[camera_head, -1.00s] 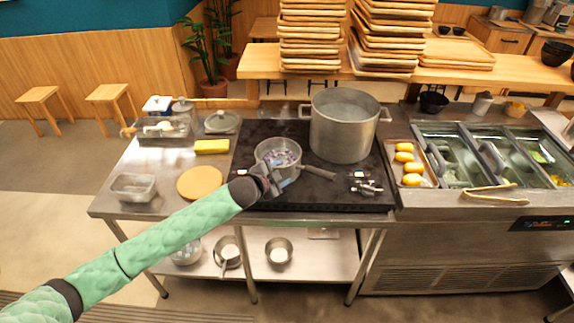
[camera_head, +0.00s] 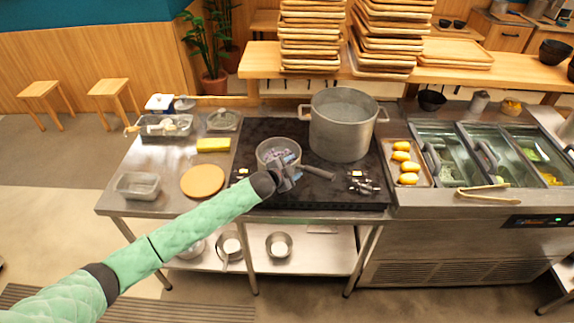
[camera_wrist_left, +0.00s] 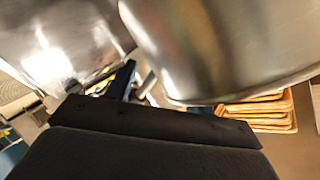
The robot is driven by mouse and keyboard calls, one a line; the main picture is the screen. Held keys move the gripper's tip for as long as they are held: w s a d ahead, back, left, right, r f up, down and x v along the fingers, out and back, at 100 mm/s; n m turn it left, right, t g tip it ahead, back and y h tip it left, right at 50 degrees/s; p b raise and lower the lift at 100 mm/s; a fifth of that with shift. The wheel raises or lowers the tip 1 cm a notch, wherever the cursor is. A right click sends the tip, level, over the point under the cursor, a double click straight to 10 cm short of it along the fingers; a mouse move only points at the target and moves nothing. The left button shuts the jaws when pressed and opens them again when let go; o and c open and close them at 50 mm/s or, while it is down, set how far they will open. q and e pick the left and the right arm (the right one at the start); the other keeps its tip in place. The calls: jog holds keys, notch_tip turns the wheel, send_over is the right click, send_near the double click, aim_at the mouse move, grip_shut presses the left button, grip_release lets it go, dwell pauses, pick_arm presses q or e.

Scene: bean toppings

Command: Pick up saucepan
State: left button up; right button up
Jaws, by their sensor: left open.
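The saucepan (camera_head: 266,152) is a small round metal pan with purplish contents, on the dark cooktop. Its handle (camera_head: 320,173) sticks out to the right, toward the front of the large pot. My left gripper (camera_head: 292,176) is open at the saucepan's front right side, beside the base of the handle, and hides part of both. I cannot tell whether it touches the pan or whether the handle lies between the fingers. In the left wrist view, a curved shiny metal wall fills the upper right; I cannot tell which pot it is. My right gripper is not in view.
A large two-handled pot (camera_head: 341,128) stands close behind the handle. A small metal object (camera_head: 362,183) lies on the cooktop (camera_head: 255,130) at right. A round wooden board (camera_head: 202,181) and a yellow block (camera_head: 213,145) lie to the left. A tray of yellow items (camera_head: 425,177) is at right.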

pick_arm(q)
grip_shut()
jog(key=shift+s, duration=0.15)
jog(key=shift+f, duration=0.1)
dwell(1.0)
